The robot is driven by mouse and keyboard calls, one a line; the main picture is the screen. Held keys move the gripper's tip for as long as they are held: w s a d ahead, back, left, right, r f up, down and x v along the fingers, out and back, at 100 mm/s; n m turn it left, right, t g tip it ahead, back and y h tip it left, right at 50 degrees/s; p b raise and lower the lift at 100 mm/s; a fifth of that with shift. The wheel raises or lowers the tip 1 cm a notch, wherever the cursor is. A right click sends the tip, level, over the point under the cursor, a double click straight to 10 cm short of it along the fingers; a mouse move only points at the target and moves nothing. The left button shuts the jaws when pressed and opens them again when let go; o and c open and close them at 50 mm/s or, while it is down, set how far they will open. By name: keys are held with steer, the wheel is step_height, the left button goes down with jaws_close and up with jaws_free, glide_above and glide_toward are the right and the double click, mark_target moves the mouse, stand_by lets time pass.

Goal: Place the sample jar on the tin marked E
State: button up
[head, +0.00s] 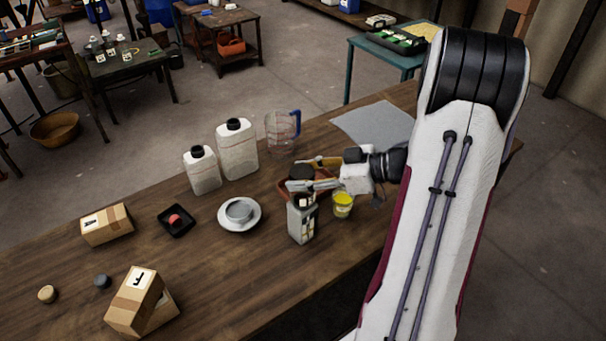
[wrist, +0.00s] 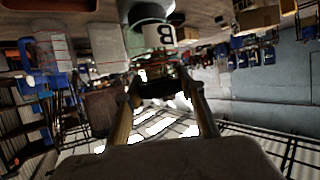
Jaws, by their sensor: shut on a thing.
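My gripper (head: 306,173) is shut on a small dark, round-topped thing (head: 301,171), probably the sample jar, over the right part of the table. Its fingers also show in the wrist view (wrist: 163,100), with a dark shape (wrist: 158,76) between them. A grey-green tin (head: 303,222) with pale labels stands just in front of the gripper in the head view; I cannot read its letter there. In the wrist view a white label reading B, upside down (wrist: 160,36), sits on a grey-green thing beyond the fingertips. I see no readable E.
A reddish-brown tray (head: 283,190) lies partly hidden behind the gripper. A yellow tin (head: 343,206) stands close by. The front middle is clear.

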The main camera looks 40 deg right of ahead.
steer(key=shift+f, duration=0.1)
steer(key=o, duration=1.1)
steer(key=shift+s+d+r, duration=0.1)
steer(key=shift+r, duration=0.1)
steer(key=v, duration=1.1)
steer(key=shift+s+d+r, duration=0.15)
steer(key=shift+s+d, duration=0.05)
steer(key=shift+s, duration=0.1)
